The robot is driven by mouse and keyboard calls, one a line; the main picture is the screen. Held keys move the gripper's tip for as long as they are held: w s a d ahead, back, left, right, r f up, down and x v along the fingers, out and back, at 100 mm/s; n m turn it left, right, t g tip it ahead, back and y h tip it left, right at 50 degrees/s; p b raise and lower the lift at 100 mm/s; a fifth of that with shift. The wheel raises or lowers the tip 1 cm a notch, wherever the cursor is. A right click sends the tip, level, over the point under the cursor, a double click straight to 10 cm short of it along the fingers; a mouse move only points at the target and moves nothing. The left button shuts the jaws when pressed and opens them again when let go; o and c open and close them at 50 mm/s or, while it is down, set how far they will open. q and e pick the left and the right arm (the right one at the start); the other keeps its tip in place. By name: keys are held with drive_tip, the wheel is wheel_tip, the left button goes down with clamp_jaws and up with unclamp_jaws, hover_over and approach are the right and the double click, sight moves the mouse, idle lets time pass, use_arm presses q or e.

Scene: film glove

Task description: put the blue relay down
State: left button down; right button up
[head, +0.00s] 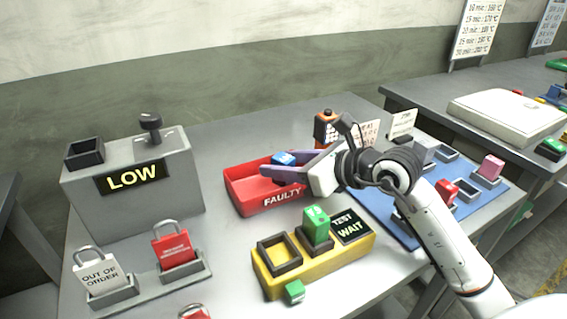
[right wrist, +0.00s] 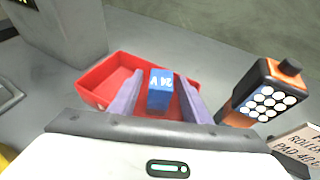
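The blue relay (head: 284,158) is at the red FAULTY bin (head: 236,188), towards its back right. In the right wrist view the relay (right wrist: 160,90) stands between the two purple fingers of my right gripper (right wrist: 159,84), with a narrow gap on each side. The bin's red wall (right wrist: 90,88) shows around them. My right gripper (head: 278,163) is open over the bin in the head view. The relay's underside is hidden, so I cannot see whether it touches the bin floor. My left gripper is not in view.
An orange and black handheld device (head: 326,128) stands behind the bin. A yellow tester (head: 268,277) with a green relay (head: 316,228) is in front. A grey LOW box (head: 135,195) stands left. A blue mat (head: 388,226) with several blocks lies right.

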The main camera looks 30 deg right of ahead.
drive_tip(key=shift+r, duration=0.1)
drive_tip(key=shift+s+d+r, duration=0.1)
drive_tip(key=shift+s, duration=0.05)
drive_tip(key=v, duration=1.1)
drive_tip(key=shift+s, duration=0.3)
drive_tip(key=shift+d+r, duration=0.1)
